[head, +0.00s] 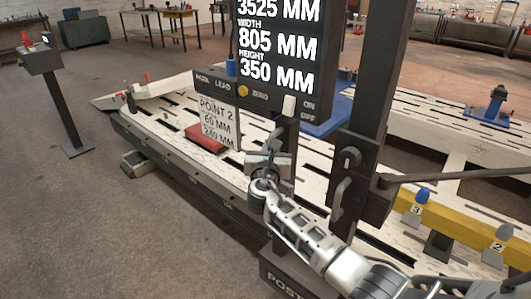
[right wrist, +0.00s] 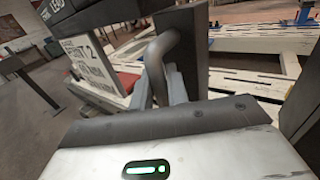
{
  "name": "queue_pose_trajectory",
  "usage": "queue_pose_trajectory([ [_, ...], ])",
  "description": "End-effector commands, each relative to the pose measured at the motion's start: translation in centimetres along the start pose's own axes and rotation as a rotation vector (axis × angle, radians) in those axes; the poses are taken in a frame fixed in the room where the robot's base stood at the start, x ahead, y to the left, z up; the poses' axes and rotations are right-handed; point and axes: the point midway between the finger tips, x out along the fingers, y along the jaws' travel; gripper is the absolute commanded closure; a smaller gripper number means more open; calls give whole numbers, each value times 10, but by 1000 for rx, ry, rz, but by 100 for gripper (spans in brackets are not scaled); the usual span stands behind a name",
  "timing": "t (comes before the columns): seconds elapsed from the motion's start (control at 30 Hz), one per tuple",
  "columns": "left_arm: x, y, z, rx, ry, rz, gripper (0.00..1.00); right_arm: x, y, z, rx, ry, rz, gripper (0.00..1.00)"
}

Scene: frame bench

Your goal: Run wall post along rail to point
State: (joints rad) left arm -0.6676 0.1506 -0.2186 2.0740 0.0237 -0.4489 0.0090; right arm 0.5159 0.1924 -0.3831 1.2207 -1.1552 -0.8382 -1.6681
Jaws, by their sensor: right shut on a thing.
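The wall post (head: 370,80) is a tall dark upright at the near side of the bench, with a base lettered "POST" (head: 285,285) at the bottom. Its display (head: 275,50) reads 3525 MM, width 805 MM, height 350 MM. My right gripper (head: 268,168) is at the post below the display. In the right wrist view it is shut on a bent grey handle (right wrist: 158,62). A white card (head: 217,122) marked "POINT 2" stands on the bench left of the post; it also shows in the right wrist view (right wrist: 92,68). My left gripper is out of view.
The pale slotted bench (head: 165,120) runs behind the post. A red block (head: 207,138) lies by the card. A pedestal (head: 65,110) stands at the left. The floor at lower left is clear.

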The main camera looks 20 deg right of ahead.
Motion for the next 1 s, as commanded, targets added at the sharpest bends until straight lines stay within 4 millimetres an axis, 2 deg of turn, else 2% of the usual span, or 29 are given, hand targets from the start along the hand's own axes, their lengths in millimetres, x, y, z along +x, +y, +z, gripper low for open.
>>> queue_pose_trajectory([
  [0.53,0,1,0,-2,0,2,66,3,-2,-2,-2,3,-12,100],
  [0.57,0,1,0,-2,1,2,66,3,-2,-2,-2,3,-12,76],
  [0.6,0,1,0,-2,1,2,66,3,-2,-2,-2,3,-12,65],
  [0.87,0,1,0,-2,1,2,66,4,-3,-2,-2,2,-13,65],
  [1.0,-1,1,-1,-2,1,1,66,-4,-3,-1,-2,2,-12,65],
])
